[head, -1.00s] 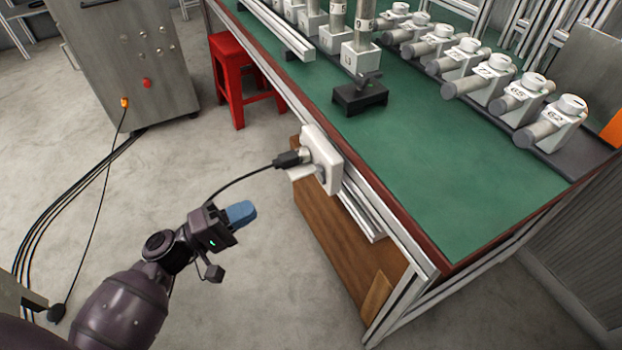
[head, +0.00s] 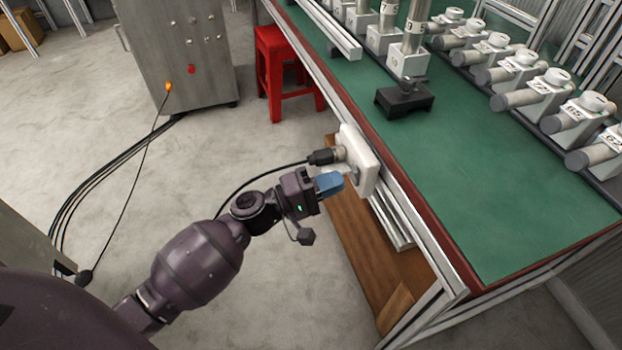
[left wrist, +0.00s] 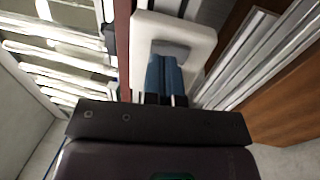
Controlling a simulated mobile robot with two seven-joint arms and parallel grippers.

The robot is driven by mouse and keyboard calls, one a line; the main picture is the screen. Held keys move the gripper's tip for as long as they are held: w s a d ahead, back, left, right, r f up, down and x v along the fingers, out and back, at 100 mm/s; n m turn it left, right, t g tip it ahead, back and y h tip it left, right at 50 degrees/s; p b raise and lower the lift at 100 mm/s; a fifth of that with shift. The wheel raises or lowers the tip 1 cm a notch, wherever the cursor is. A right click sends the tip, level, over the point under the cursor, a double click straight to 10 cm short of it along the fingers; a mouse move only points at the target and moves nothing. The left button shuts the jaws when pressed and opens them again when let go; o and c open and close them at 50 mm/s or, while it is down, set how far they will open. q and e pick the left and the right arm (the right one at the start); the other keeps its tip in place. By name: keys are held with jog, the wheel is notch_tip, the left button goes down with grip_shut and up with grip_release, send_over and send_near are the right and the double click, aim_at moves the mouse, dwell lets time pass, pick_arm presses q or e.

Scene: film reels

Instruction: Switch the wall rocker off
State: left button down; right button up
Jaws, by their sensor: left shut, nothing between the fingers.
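The white switch box (head: 358,152) is fixed to the side of the green-topped bench, with a black plug in its far side. In the left wrist view the white plate (left wrist: 196,40) shows a grey rocker (left wrist: 171,48) in its middle. My left gripper (head: 331,184) is shut and empty, its blue fingertips (left wrist: 165,76) pointing at the rocker's lower part. The fingertips overlap the rocker in view; I cannot tell whether they touch it. They hide part of it, and which way it is tipped is not clear. My right gripper is not in view.
The bench (head: 460,170) carries a black stand (head: 403,100) and rows of numbered white fittings (head: 525,97). A black cable (head: 262,174) runs from the plug. A red stool (head: 284,75) and a metal cabinet (head: 180,50) stand behind.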

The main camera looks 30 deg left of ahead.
pick_arm(q)
jog(key=shift+x, duration=0.95)
jog(key=shift+r, duration=0.1)
